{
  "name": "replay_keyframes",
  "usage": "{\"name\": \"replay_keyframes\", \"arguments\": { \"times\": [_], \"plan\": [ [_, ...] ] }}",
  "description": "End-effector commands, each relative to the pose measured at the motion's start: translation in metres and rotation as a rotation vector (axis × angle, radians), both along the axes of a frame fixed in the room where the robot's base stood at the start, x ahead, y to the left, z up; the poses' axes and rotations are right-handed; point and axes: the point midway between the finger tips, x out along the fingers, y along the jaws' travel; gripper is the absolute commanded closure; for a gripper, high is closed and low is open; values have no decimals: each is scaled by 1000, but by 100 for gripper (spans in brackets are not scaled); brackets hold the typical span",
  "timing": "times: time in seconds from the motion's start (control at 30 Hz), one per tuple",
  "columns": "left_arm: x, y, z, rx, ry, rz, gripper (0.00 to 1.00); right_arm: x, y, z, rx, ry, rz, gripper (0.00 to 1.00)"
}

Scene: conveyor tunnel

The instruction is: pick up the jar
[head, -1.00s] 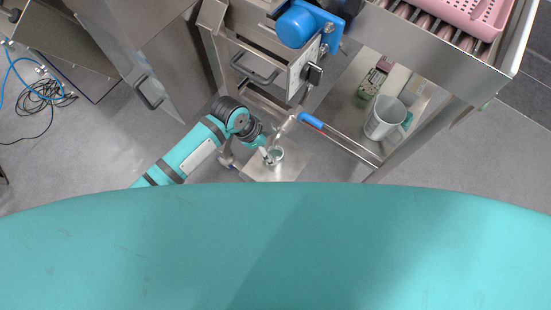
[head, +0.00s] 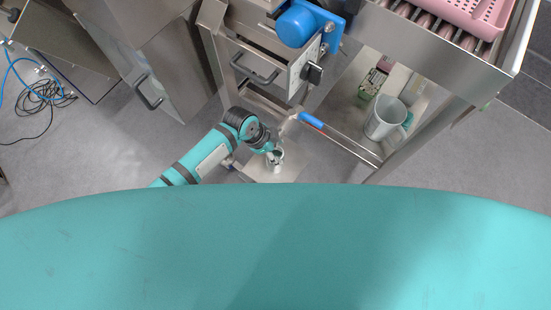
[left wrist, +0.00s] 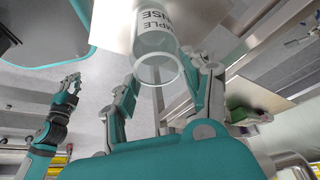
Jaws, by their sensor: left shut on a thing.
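The jar (left wrist: 158,35) is clear, with a white label bearing dark letters. In the left wrist view it is between the two fingers of my left gripper (left wrist: 165,85), its round rim facing the camera. In the head view my left gripper (head: 272,154) is shut on the jar (head: 277,168), which looks tilted over the steel plate; the fingers hide part of it. My right gripper (left wrist: 74,84) shows small at the left of the left wrist view, apart from the jar; its finger gap is unclear.
A steel plate (head: 288,174) lies under the jar, beside a frame bar with a blue sleeve (head: 311,120). A grey mug (head: 382,120) and a green-and-pink carton (head: 372,84) stand on the shelf to the right. A cabinet with a handle (head: 148,93) is at left.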

Motion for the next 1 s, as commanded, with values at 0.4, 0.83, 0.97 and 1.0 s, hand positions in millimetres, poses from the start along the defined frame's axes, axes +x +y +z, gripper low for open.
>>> {"name": "replay_keyframes", "arguments": {
  "times": [0.4,0.83,0.97,1.0],
  "plan": [
    [0,0,0,0,0,0,100,0,-3,0,-3,0,1,100],
    [-2,15,14,4,0,2,100,0,-3,0,-3,1,1,100],
    [-7,47,13,5,1,2,100,0,-3,-2,-4,1,2,100],
    [-9,58,13,5,1,2,100,-1,-3,-3,-4,1,2,100]
  ]
}}
